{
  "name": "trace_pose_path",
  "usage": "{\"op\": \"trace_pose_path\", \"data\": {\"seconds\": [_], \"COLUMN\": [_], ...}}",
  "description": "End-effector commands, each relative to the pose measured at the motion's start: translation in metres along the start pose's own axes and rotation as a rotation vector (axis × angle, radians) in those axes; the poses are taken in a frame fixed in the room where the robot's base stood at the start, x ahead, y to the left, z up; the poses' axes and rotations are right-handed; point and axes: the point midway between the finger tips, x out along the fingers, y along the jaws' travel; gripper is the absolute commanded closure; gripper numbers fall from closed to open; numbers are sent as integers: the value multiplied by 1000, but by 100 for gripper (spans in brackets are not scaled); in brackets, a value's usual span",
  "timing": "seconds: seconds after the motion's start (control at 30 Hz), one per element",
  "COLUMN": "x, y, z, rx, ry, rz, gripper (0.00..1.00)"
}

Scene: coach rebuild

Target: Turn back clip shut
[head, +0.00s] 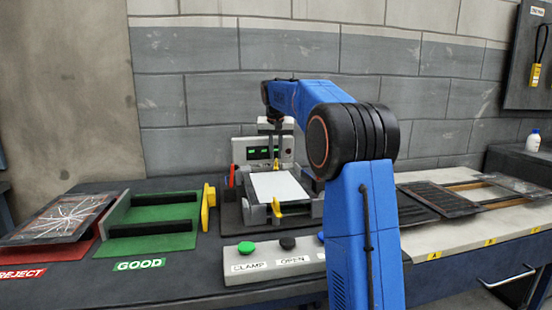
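A fixture (258,215) stands on the bench in front of a grey unit with green displays. A white plate (280,187) lies on the fixture. A small yellow clip, the back one (276,166), shows at the plate's far edge, partly hidden by my gripper. A yellow front clip (277,207) stands at the near edge. I cannot tell whether the back clip is open or shut. My gripper (276,150) points down over the back clip. Its fingers are too small to tell whether they are open or touch the clip.
A panel with CLAMP (247,248) and OPEN (288,243) buttons stands in front. A green GOOD tray (150,241) and a red REJECT tray (84,249) holding a cracked pane (62,216) are left. A dark rack (424,201) lies right.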

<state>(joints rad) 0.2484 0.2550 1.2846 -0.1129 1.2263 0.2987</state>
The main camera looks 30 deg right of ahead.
Motion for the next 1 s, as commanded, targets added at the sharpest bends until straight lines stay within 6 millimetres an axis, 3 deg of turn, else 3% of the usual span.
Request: {"op": "trace_pose_path", "data": {"seconds": [0.23,0.57,0.67,1.0], "x": [22,25,25,25], "y": [0,0,0,1], "z": [0,0,0,0], "rx": [0,0,0,-51], "ry": [1,1,1,0], "rz": [0,0,0,-21], "gripper": [84,84,100,100]}}
